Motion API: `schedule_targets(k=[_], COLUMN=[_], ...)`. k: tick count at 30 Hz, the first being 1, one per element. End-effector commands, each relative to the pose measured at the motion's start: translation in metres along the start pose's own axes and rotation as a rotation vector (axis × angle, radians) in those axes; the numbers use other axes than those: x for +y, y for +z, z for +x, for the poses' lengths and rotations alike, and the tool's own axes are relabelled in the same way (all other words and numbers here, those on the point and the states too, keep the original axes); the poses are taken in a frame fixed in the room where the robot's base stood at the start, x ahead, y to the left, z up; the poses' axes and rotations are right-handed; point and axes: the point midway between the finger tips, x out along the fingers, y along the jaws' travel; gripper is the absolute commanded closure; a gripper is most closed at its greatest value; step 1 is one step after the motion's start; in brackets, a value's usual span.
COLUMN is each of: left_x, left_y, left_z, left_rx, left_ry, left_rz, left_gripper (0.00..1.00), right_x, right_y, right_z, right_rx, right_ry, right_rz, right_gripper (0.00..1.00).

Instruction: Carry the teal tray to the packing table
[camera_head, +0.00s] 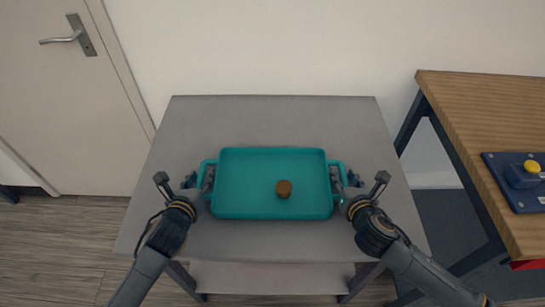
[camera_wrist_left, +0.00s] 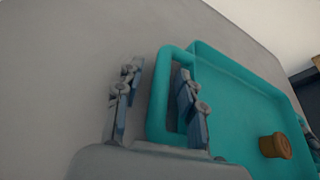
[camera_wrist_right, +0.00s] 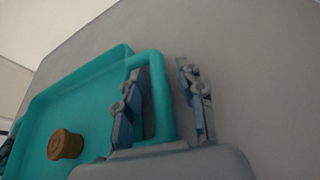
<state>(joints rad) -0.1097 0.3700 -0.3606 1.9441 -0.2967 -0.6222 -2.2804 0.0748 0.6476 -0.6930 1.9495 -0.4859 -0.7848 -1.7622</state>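The teal tray (camera_head: 245,180) lies on a grey table, with a looped handle at its left and right ends. A small brown cylindrical object (camera_head: 284,188) sits in it, right of the middle. My left gripper (camera_head: 197,181) is at the left handle. In the left wrist view its fingers (camera_wrist_left: 157,98) stand apart, one inside the loop and one outside, with gaps to the bar. My right gripper (camera_head: 348,179) is at the right handle. In the right wrist view its fingers (camera_wrist_right: 162,102) straddle the bar in the same way, apart from it. Which table is the packing table is not marked.
The grey table (camera_head: 270,120) is otherwise clear. A wood-topped table (camera_head: 480,115) with dark legs stands to the right, across a gap. A dark blue block with a yellow knob (camera_head: 532,167) lies on it. A white wall is behind, and a door (camera_head: 60,100) is at left.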

Motion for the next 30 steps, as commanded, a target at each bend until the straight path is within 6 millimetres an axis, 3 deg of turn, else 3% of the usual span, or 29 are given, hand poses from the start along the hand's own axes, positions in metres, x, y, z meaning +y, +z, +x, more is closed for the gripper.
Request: schedule_targets(k=[8,21,30], left_x=[0.000,0.000,0.000], left_y=[-0.001,-0.001,0.000], left_z=[-0.012,-0.099,-0.120], left_rx=[0.001,0.002,0.000], left_ry=[-0.001,-0.002,0.000], left_rz=[0.003,0.001,0.000], left_gripper=[0.61,0.61,0.61], right_x=[0.001,0.001,0.001], right_y=[0.000,0.000,0.000], right_z=[0.000,0.000,-0.006], right_rx=[0.000,0.000,0.001], right_ry=[0.002,0.003,0.003], right_rz=[0.001,0.001,0.000], right_gripper=[0.61,0.61,0.61])
